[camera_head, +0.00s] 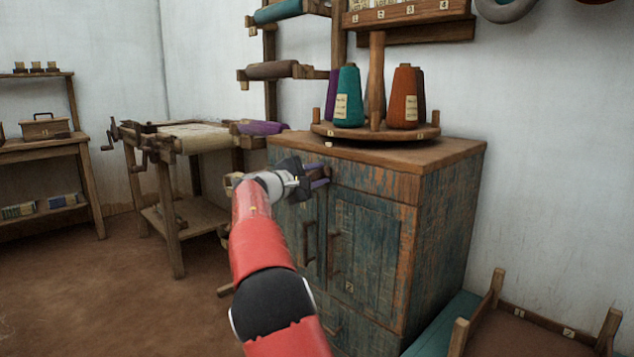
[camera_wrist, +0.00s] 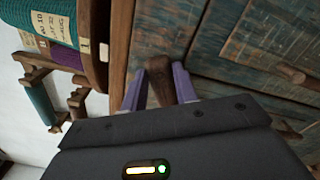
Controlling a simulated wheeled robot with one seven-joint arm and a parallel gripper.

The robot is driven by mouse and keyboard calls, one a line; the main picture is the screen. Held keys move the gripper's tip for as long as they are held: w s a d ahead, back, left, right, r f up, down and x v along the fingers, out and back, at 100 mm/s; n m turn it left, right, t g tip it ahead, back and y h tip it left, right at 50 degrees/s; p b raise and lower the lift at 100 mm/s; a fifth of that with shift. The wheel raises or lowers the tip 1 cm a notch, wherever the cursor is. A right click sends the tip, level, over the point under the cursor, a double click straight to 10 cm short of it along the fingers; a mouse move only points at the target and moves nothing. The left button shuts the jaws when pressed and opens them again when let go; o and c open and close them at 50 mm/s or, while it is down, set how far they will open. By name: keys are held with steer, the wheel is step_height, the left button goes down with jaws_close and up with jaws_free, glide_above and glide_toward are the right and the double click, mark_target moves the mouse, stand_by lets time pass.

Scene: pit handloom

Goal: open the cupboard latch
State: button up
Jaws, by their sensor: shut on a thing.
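The worn blue-green wooden cupboard (camera_head: 371,250) stands against the wall, with its two doors shut. Its brown wooden latch (camera_wrist: 162,78) sits high on the front, near the top edge. My gripper (camera_head: 322,177) reaches the upper front of the cupboard. In the wrist view my gripper (camera_wrist: 160,88) has its two purple fingers on either side of the latch, shut on it. In the head view the latch is mostly hidden by my gripper.
Two door handles (camera_head: 331,254) (camera_head: 308,243) hang below the latch. A round stand (camera_head: 350,133) with thread cones is on the cupboard top. A low wooden frame (camera_head: 530,325) stands at the right; a work table (camera_head: 172,210) stands left. Floor (camera_head: 110,290) at left is clear.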

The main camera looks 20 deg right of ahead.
steer(key=m+b, duration=0.2)
steer(key=m, duration=0.3)
steer(key=shift+f+b, duration=0.1)
steer(key=shift+b, duration=0.2)
steer(key=shift+m, duration=0.4)
steer(key=o, duration=1)
steer(key=b+v, duration=0.1)
steer(key=v, duration=0.6)
steer(key=shift+s+a, duration=0.1)
steer(key=shift+a, duration=0.25)
